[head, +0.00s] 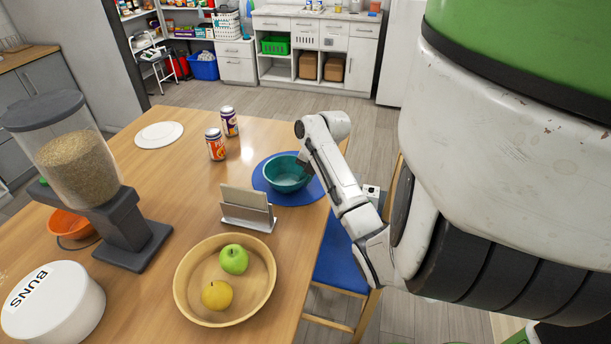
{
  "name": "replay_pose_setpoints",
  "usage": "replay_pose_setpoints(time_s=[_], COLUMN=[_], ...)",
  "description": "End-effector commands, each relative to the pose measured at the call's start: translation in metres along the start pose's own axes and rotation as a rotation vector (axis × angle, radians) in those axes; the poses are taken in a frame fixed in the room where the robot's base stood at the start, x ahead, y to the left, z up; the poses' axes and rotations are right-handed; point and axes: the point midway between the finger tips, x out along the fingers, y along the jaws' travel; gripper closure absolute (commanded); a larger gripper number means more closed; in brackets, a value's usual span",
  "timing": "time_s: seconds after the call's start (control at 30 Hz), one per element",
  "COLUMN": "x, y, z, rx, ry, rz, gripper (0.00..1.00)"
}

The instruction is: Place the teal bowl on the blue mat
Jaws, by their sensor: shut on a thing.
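The teal bowl (285,176) is upright over the blue mat (306,194) near the table's right edge. The mat's blue rim shows around the bowl. I cannot tell whether the bowl's base touches the mat or is slightly above it. My gripper (305,170) is at the bowl's right rim, shut on it. My arm reaches in from the right and partly hides the fingers and the mat's right side.
Two cans (215,145) (229,122) and a white plate (159,134) stand farther left. A napkin holder (247,217) is just in front of the mat. A wooden fruit bowl (190,290), a food dispenser (130,230) and a BUNS tin (60,310) are nearer. A blue chair (340,262) is at the right.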

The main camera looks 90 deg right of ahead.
Motion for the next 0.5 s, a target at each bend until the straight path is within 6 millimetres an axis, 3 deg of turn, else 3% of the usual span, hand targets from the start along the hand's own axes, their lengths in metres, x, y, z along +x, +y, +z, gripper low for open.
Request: replay_pose_setpoints(time_s=[0.3,0.33,0.5], x=[0.0042,0.0036,0.0030], y=[-0.0009,-0.0008,-0.0008], z=[-0.0003,-0.0005,-0.0004], rx=[-0.002,-0.001,-0.001], ry=[0.000,0.001,0.001], rz=[0.000,0.000,0.000], gripper=[1.00,0.90,0.73])
